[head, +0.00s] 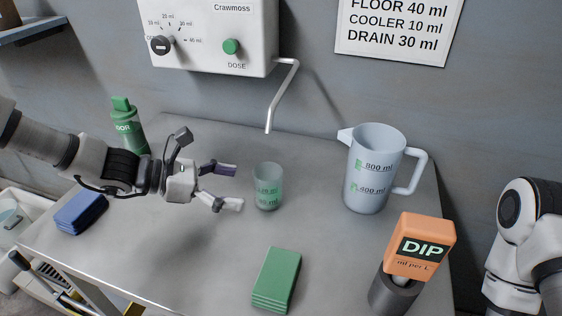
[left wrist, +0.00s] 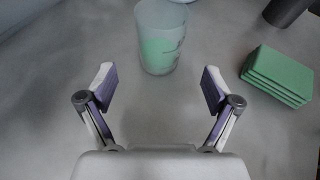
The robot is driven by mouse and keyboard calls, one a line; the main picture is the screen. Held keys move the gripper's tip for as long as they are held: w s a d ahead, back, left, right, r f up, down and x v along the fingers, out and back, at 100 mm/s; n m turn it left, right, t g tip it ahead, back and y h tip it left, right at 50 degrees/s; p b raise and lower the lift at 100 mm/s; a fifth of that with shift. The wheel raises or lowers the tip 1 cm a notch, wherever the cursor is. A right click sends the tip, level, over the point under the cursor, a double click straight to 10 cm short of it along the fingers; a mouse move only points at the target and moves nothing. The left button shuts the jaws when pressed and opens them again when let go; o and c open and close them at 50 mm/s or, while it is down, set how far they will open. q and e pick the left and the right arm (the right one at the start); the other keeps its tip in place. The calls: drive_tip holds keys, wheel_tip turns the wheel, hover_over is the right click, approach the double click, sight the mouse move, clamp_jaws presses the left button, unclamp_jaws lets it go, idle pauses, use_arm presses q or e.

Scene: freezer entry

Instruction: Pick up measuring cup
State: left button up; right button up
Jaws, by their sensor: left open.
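The measuring cup (head: 268,187) is a small translucent cup with green millilitre marks, upright on the grey table below the dispenser spout. My left gripper (head: 239,188) is open and empty just left of the cup, fingers pointing at it. In the left wrist view the cup (left wrist: 161,38) stands ahead of the open fingers (left wrist: 157,80), roughly centred between them and apart from both. It looks greenish at its lower part; I cannot tell whether that is liquid or marking. My right arm shows at the right edge, but its gripper is out of view.
A large measuring jug (head: 372,170) stands to the right of the cup. A thin spout (head: 281,95) hangs behind the cup. Blue pads (head: 80,211) and a green bottle (head: 129,128) are left.

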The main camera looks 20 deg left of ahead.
sight(255, 186)
use_arm(q)
drive_tip(key=shift+w+d+f, duration=0.15)
drive_tip(key=shift+w, duration=0.25)
drive_tip(key=shift+d+f+b, duration=0.1)
drive_tip(key=shift+d+b, duration=0.25)
drive_tip(key=shift+d, duration=0.75)
drive_tip(key=x, duration=0.5)
drive_tip(key=shift+w+a+b, duration=0.2)
drive_tip(key=shift+w+b, duration=0.1)
drive_tip(key=shift+d, duration=0.15)
drive_tip(key=shift+c, duration=0.3)
drive_tip(key=c, duration=1.2)
